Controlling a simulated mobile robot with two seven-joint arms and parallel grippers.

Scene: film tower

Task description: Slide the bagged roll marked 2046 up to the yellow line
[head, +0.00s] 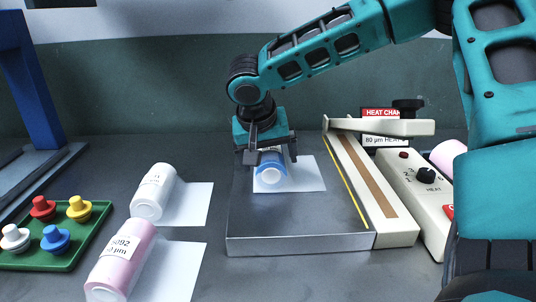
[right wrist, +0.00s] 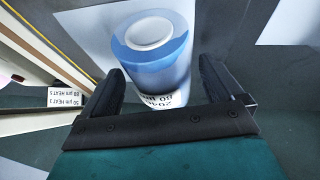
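A roll with a blue band and white ends (head: 271,178) lies with a white bag sheet (head: 310,178) on the grey metal plate. In the right wrist view the roll (right wrist: 152,55) shows a label, upside down and partly cut off; I cannot read its full number. My right gripper (head: 266,157) is over the roll's far end, pointing down. Its two fingers (right wrist: 160,85) stand apart on either side of the roll, with gaps showing. The yellow line (head: 346,180) runs along the plate's right side, right of the roll and apart from it. My left gripper is not in view.
The heat sealer (head: 375,190) with its raised arm (head: 385,126) and control box (head: 425,185) stands right of the plate (head: 300,243). A white roll (head: 153,192) and a pink roll (head: 120,260) lie left. A green tray (head: 60,255) holds coloured knobs.

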